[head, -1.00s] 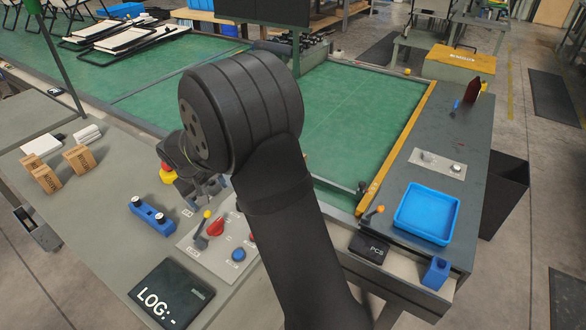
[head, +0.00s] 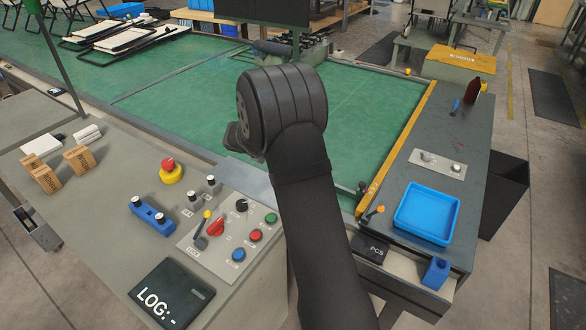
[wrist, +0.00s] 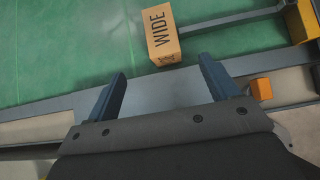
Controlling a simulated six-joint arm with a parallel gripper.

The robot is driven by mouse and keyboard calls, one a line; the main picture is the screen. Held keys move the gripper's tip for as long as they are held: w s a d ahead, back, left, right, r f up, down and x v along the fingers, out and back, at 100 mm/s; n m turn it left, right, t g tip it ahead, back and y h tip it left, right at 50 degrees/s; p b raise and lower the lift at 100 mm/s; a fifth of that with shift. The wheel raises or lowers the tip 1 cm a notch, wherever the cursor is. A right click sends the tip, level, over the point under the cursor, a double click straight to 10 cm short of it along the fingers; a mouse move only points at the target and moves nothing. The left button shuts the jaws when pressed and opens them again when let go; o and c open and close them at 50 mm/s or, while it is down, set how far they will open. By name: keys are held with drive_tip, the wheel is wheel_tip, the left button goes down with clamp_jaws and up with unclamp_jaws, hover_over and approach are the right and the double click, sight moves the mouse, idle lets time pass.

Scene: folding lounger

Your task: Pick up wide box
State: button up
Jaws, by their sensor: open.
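The wide box (wrist: 158,38) is a tan carton marked "WIDE" in dark letters. In the wrist view it lies on the green surface, at the upper middle, beside a grey rail. My gripper (wrist: 163,72) is open, with its two dark blue fingers apart and nothing between them. The box shows beyond the fingertips, roughly in line with the gap, and apart from them. In the head view my arm hides the fingers, and I cannot make out the wide box there.
Two small brown cartons (head: 78,158) stand on the left bench. A control panel (head: 205,252) with knobs, a red emergency button (head: 170,170) and a black log tablet (head: 172,293) are near the arm. A blue tray (head: 427,212) is at right. The green surface (head: 365,100) is largely clear.

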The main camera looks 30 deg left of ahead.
drive_tip(key=x, duration=1.1)
drive_tip(key=shift+w+f, duration=0.2)
drive_tip(key=shift+f, duration=0.05)
drive_tip(key=shift+x, duration=2.75)
drive_tip(key=shift+s+f, duration=0.15)
drive_tip(key=shift+s, duration=0.05)
drive_tip(key=c, duration=1.2)
drive_tip(key=shift+o, duration=0.2)
